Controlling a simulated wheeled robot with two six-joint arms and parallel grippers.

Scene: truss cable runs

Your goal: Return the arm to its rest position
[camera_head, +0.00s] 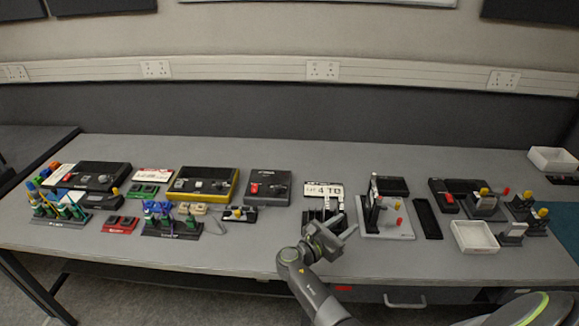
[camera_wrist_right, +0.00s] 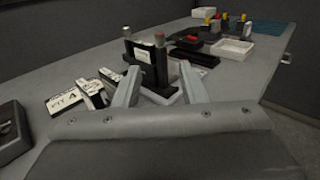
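My right arm comes in from the bottom of the head view. Its gripper (camera_head: 338,222) is over the front part of the grey table (camera_head: 230,258), in front of the white label card (camera_head: 322,190) with black characters. In the right wrist view the two fingers of this gripper (camera_wrist_right: 160,84) are apart, with nothing seen held between them. Beyond them stands a black upright fixture (camera_wrist_right: 147,62) on a pale base. The label card shows left of the fingers in the wrist view (camera_wrist_right: 66,101). My left gripper is not in view.
Black boxes (camera_head: 268,188), including one with a yellow edge (camera_head: 203,184), line the back. Racks with coloured pieces (camera_head: 172,228) stand at the left. White trays (camera_head: 474,237) and yellow-topped holders (camera_head: 484,205) are at the right. The table's front left strip is clear.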

